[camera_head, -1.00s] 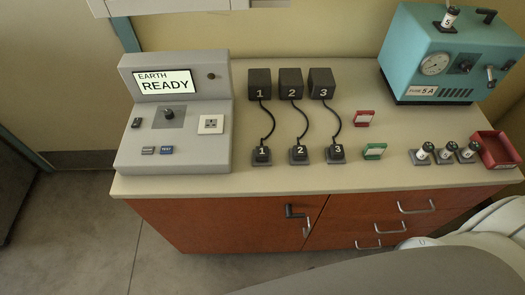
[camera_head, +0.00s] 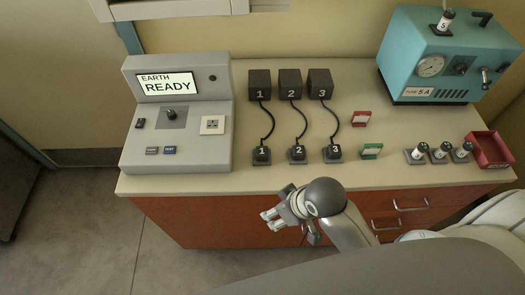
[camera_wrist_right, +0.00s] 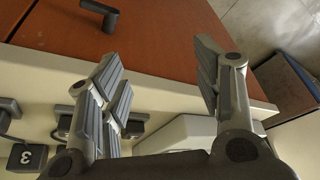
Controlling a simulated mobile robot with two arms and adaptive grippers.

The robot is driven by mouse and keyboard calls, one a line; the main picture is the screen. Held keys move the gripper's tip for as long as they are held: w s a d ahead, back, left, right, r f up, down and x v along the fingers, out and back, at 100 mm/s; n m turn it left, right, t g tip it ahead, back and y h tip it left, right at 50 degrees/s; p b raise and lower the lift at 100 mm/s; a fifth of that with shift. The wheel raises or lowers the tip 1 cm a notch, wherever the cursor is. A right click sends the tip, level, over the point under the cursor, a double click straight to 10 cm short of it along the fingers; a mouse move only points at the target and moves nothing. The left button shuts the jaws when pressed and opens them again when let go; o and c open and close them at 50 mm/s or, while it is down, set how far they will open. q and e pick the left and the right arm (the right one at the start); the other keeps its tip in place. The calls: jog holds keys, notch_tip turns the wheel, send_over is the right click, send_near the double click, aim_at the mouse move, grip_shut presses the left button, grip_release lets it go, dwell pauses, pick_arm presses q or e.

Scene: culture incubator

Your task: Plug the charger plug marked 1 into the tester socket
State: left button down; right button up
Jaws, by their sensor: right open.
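The charger plug marked 1 (camera_head: 262,155) stands in a small holder near the counter's front edge, left of plugs 2 (camera_head: 298,153) and 3 (camera_head: 333,152). Its cord runs back to the black charger block marked 1 (camera_head: 260,84). The tester socket (camera_head: 212,125) is a white plate on the grey tester (camera_head: 185,88), left of the plugs; its screen reads EARTH READY. My right gripper (camera_head: 270,217) is open and empty, in front of the counter edge, apart from the plugs. In the right wrist view its spread fingers (camera_wrist_right: 160,72) have nothing between them. My left gripper is not in view.
A red card stand (camera_head: 361,119) and a green one (camera_head: 372,151) stand right of plug 3. Several fuse holders (camera_head: 439,154), a red tray (camera_head: 490,150) and a teal fuse unit (camera_head: 440,62) are further right. Cabinet drawer handles (camera_head: 411,206) stick out below the counter.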

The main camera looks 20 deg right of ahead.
jog(key=w+a+r+n+g+y, duration=0.1)
jog(key=w+a+r+n+g, duration=0.15)
jog(key=w+a+n, duration=0.6)
jog(key=shift+n+g+h, duration=0.35)
jog(key=shift+n+h, duration=0.3)
jog(key=shift+h, duration=0.05)
jog(key=w+d, duration=0.1)
jog(key=w+r, duration=0.1)
jog(key=w, duration=0.1)
jog(key=w+d, duration=0.1)
jog(key=w, duration=0.1)
jog(key=shift+w+d+r, duration=0.15)
jog(key=shift+d+r, duration=0.15)
jog(key=shift+r, duration=0.1)
notch_tip(320, 180, up, 4)
jog(key=h, duration=0.2)
send_over(262, 151)
jog(key=shift+g, duration=0.3)
jog(key=shift+f, duration=0.1)
notch_tip(262, 151, down, 6)
jog(key=b, duration=0.6)
jog(key=shift+r+b, duration=0.25)
jog(key=shift+b, duration=0.1)
jog(key=shift+f, duration=1.7)
